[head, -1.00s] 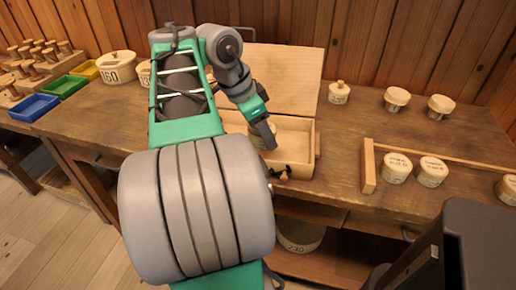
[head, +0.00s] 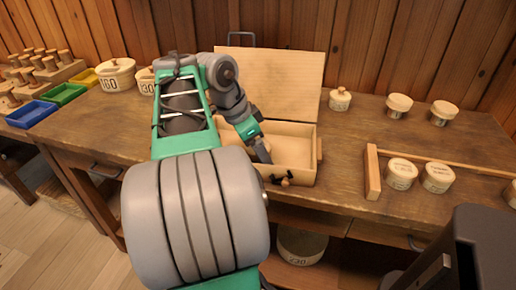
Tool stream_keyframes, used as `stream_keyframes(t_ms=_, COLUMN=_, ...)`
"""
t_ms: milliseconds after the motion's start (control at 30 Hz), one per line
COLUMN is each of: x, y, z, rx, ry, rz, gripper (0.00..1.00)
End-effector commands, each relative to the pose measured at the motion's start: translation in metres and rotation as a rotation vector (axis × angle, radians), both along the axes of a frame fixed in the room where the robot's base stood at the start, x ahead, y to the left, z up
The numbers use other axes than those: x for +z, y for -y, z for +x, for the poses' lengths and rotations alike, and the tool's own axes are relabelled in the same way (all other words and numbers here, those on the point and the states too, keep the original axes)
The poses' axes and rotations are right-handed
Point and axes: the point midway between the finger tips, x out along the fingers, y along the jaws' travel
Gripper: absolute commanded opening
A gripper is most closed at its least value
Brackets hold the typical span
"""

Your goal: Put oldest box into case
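The wooden case (head: 304,160) stands on the workbench with its lid (head: 285,85) open against the back. My gripper (head: 264,158) reaches down into the left part of the case. The arm hides much of that part, and I cannot tell whether the fingers are open or closed on something. The right part of the case looks empty. Small round lidded boxes stand to the right: a knobbed box (head: 340,99), two back boxes (head: 398,105) (head: 442,112), and two labelled boxes (head: 401,173) (head: 436,177) by a wooden rail. Another box (head: 512,194) is cut off at the right edge. Their labels are too small to read.
The wooden rail (head: 371,172) borders the front right boxes. Larger round boxes, one marked 160 (head: 116,75), stand at the back left beside blue (head: 31,114), green and yellow trays and a peg rack. A tub marked 230 (head: 300,245) sits below. Bench space left of the case is clear.

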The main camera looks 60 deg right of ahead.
Motion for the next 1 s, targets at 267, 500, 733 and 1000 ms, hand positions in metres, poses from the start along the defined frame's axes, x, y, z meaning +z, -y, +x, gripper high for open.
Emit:
stream_keyframes(t_ms=267, x=0.003, y=0.000, z=0.000, rx=0.000, ry=0.000, rz=0.000, gripper=0.85)
stream_keyframes(t_ms=500, x=0.048, y=-0.011, z=0.011, rx=0.003, ry=0.002, rz=-0.001, gripper=0.85)
stream_keyframes(t_ms=733, x=0.101, y=-0.028, z=0.025, rx=0.003, ry=0.001, rz=-0.001, gripper=0.85)
stream_keyframes(t_ms=1000, x=0.115, y=-0.035, z=0.030, rx=0.001, ry=0.000, rz=0.000, gripper=0.85)
